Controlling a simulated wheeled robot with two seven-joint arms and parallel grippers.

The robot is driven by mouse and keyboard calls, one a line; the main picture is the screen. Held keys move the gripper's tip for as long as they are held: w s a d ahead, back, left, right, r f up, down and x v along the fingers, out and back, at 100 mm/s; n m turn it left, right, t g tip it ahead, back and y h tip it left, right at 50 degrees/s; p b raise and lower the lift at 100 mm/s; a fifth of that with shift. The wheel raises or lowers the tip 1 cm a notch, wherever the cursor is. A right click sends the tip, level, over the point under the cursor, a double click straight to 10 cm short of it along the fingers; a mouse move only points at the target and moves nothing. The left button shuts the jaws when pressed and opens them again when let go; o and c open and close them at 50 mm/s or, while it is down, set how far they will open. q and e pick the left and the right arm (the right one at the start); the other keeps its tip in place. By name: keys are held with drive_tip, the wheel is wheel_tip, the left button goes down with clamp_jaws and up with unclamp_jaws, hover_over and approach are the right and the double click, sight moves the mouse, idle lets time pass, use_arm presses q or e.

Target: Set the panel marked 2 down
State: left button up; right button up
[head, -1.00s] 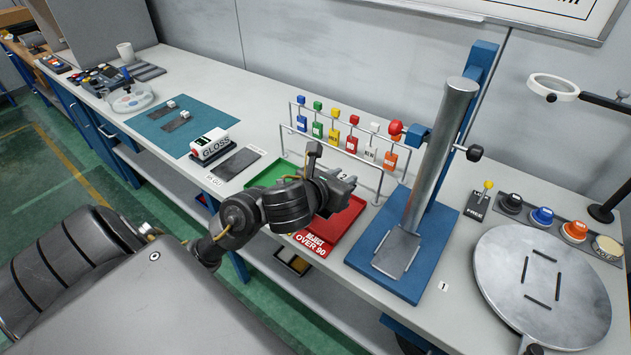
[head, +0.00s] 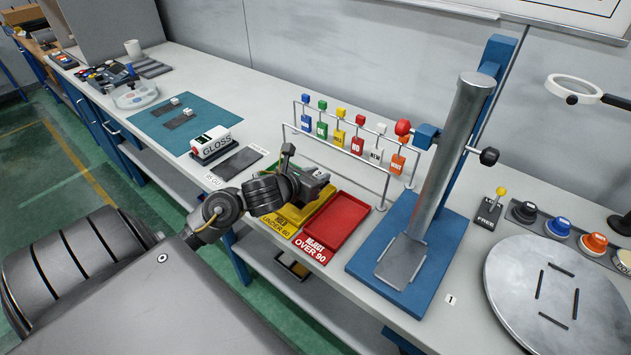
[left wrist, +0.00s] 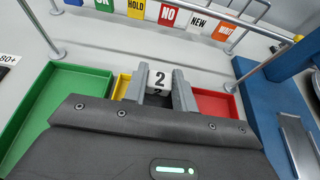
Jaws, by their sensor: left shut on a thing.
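The panel marked 2 (left wrist: 159,77) shows in the left wrist view as a white tab with a black 2, with a dark part below it. It sits between the two grey fingers of my left gripper (left wrist: 158,92), which is shut on it. In the head view my left gripper (head: 318,178) is over the yellow tray (head: 290,218), and the panel cannot be made out there. The lower part of the panel is hidden by the gripper. My right gripper is not in view.
The red tray (head: 334,226) marked over 90 is empty, right of the yellow one. A green tray (left wrist: 62,98) lies on the left in the wrist view. A rail with coloured tags (head: 340,140) stands behind. A blue stand with a metal column (head: 445,165) rises to the right.

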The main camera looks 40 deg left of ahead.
use_arm(q)
drive_tip(key=shift+a, duration=0.1)
drive_tip(key=f+b, duration=0.1)
drive_tip(key=f, duration=0.1)
drive_tip(key=f+b, duration=0.1)
drive_tip(key=shift+w+a+f, duration=0.1)
drive_tip(key=shift+a+f, duration=0.25)
drive_tip(key=shift+f, duration=0.3)
drive_tip(key=shift+r, duration=0.2)
drive_tip(key=shift+f+b, duration=0.15)
drive_tip(key=shift+b, duration=0.15)
drive_tip(key=o, duration=1)
drive_tip(key=shift+o, duration=0.2)
